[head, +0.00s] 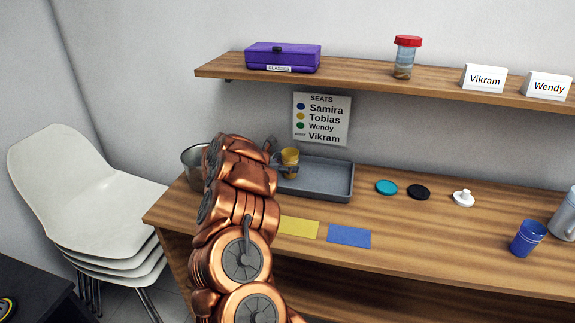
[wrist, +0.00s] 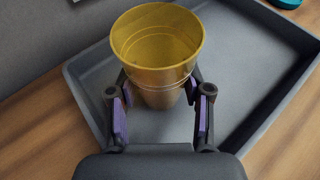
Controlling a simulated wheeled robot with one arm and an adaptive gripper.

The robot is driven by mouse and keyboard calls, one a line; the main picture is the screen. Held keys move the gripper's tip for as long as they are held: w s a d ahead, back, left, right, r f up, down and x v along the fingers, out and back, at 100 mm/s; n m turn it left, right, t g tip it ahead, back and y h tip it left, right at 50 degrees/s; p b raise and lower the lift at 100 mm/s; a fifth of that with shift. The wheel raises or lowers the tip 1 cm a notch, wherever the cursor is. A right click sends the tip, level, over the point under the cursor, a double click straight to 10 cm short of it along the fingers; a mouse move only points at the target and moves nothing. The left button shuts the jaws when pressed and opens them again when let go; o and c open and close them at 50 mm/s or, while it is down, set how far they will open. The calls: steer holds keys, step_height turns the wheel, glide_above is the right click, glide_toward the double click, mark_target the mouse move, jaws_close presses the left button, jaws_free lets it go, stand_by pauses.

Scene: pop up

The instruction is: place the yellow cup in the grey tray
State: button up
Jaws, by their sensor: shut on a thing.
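The yellow cup (head: 290,156) is upright in my gripper, at the left part of the grey tray (head: 330,180) in the head view. In the wrist view the yellow cup (wrist: 157,50) stands between the fingers of my gripper (wrist: 160,105), which is shut on it. The grey tray (wrist: 255,75) lies under and around the cup in that view. I cannot tell whether the cup's base touches the tray floor. My arm hides the tray's left end in the head view.
A metal pot (head: 193,160) stands left of the tray, partly behind my arm. Yellow (head: 299,228) and blue (head: 349,236) mats lie in front. A teal disc (head: 386,187), black disc (head: 419,192) and blue cup (head: 528,238) are to the right. A shelf (head: 365,77) runs above.

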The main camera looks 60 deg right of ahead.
steer(key=shift+f+b, duration=0.1)
steer(key=shift+b, duration=0.2)
steer(key=o, duration=1.2)
steer(key=shift+r+p, duration=0.2)
steer(key=shift+p, duration=0.1)
steer(key=shift+w+a, duration=0.1)
steer(key=shift+a, duration=0.15)
steer(key=b+v, duration=0.4)
steer(key=v, duration=0.7)
steer(key=shift+a+r, duration=0.15)
steer(key=shift+a, duration=0.1)
steer(key=shift+w+r, duration=0.1)
